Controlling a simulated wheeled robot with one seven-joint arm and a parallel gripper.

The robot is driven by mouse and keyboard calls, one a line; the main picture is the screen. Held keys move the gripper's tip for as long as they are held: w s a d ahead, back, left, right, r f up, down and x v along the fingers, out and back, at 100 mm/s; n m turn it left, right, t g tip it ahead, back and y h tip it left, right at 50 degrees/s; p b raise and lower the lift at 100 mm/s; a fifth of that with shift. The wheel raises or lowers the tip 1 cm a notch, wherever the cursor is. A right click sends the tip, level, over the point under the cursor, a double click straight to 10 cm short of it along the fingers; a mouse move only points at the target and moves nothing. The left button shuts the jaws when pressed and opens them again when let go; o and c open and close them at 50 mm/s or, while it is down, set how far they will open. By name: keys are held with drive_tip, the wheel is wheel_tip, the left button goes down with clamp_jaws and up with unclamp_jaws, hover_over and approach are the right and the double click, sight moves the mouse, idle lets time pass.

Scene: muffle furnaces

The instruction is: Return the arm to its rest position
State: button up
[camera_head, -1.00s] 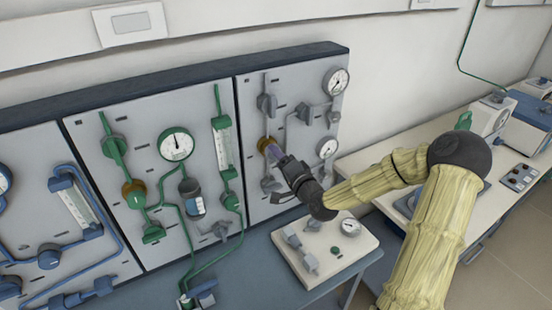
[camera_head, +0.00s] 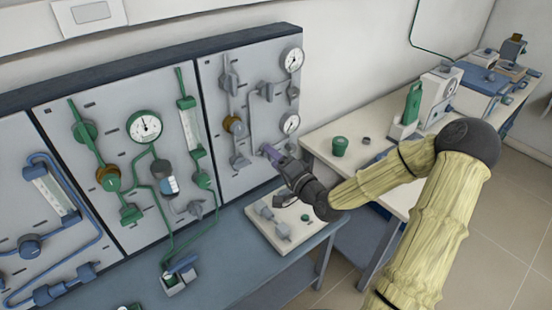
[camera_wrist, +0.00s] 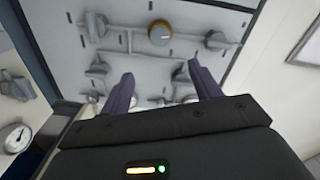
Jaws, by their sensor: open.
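My gripper (camera_head: 268,152) is in front of the grey right-hand panel (camera_head: 212,88), near its lower right. In the wrist view my gripper (camera_wrist: 160,92) shows two purple fingers spread apart with nothing between them. The brass knob (camera_head: 233,125) sits on that panel, up and left of the fingers. The knob also shows in the wrist view (camera_wrist: 160,33), beyond the fingers and apart from them. My arm reaches in from the lower right, bent at the elbow.
A white box with valves (camera_head: 283,221) sits on the blue bench (camera_head: 228,235) below my gripper. A green jar (camera_head: 340,146) stands on the side table (camera_head: 325,133) at right. Pressure gauges (camera_head: 291,60) and valves stick out from the panels. Tiled floor (camera_head: 500,200) is open at right.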

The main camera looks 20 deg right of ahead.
drive_tip(key=shift+a, duration=0.1)
idle(0.4)
drive_tip(key=s+a+f+n+g+h, duration=0.3)
drive_tip(key=s+f+n+g, duration=0.4)
drive_tip(key=f+g, duration=0.15)
drive_tip(key=s+d+r+n+g+h, duration=0.1)
drive_tip(key=s+r+g+h, duration=0.1)
drive_tip(key=s, duration=0.5)
drive_tip(key=s+d+r+n+g+h, duration=0.1)
drive_tip(key=s+r+g+h, duration=0.1)
drive_tip(key=s, duration=0.6)
drive_tip(key=shift+r+g, duration=0.75)
drive_tip(key=shift+r, duration=0.05)
